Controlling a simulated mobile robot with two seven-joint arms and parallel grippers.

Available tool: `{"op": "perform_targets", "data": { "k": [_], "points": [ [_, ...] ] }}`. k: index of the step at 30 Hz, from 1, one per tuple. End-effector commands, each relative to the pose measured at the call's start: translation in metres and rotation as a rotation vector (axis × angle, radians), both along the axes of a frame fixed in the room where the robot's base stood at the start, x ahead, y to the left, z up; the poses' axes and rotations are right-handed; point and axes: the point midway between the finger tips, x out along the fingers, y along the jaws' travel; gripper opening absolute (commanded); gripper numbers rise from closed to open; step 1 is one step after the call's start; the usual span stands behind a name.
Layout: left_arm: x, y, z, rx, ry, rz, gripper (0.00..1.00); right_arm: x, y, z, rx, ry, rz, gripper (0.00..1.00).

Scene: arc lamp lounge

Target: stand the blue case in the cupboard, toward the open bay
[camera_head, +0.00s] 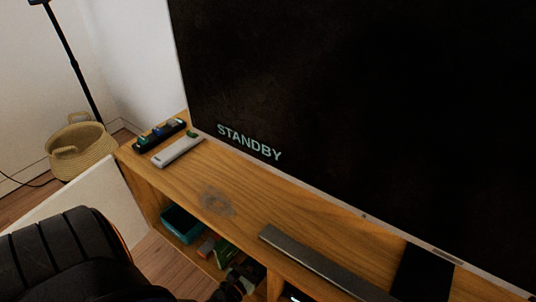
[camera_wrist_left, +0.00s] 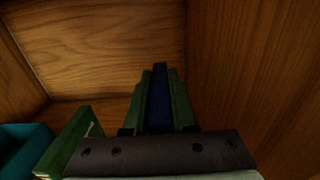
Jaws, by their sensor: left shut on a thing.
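The blue case (camera_wrist_left: 159,98) stands on edge between the jaws of my left gripper (camera_wrist_left: 159,127) in the left wrist view. My left gripper is shut on it, inside a wooden bay of the cupboard (camera_head: 145,190). Dark green strips flank the case; I cannot tell whether they are finger parts or other cases. In the head view the left gripper (camera_head: 238,284) is at the cupboard's open front, partly hidden, and the blue case cannot be made out. My right gripper is not in view.
A green case (camera_wrist_left: 66,142) stands left of the gripper, with a teal box (camera_wrist_left: 22,150) beyond; the box (camera_head: 182,224) also shows in the head view. A wooden wall (camera_wrist_left: 245,70) rises close on the right. A remote (camera_head: 178,150) and soundbar (camera_head: 320,265) lie on top, before the screen (camera_head: 370,110).

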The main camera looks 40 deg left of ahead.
Motion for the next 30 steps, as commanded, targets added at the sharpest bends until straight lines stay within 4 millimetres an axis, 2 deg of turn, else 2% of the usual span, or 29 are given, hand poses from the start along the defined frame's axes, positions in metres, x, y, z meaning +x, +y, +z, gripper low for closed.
{"op": "perform_targets", "data": {
  "k": [1,3,9,15,27,28,30],
  "points": [
    [0.000,0.000,-0.016,0.000,-0.001,0.002,0.00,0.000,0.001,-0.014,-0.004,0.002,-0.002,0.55],
    [0.000,0.000,-0.025,0.001,-0.002,0.000,0.00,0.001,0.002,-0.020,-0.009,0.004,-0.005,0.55],
    [0.001,0.000,-0.036,-0.001,-0.002,0.001,0.00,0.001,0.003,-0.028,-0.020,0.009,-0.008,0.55],
    [0.000,0.000,-0.065,0.000,-0.002,0.002,0.00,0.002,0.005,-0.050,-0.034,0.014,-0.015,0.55],
    [0.000,0.000,-0.070,0.000,-0.001,0.000,0.00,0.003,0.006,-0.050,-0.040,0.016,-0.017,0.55],
    [0.000,0.000,-0.070,0.000,0.000,0.000,0.28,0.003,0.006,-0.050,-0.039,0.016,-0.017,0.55],
    [0.000,0.000,-0.069,0.000,0.000,0.000,0.36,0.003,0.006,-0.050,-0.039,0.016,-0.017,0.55]
  ]
}}
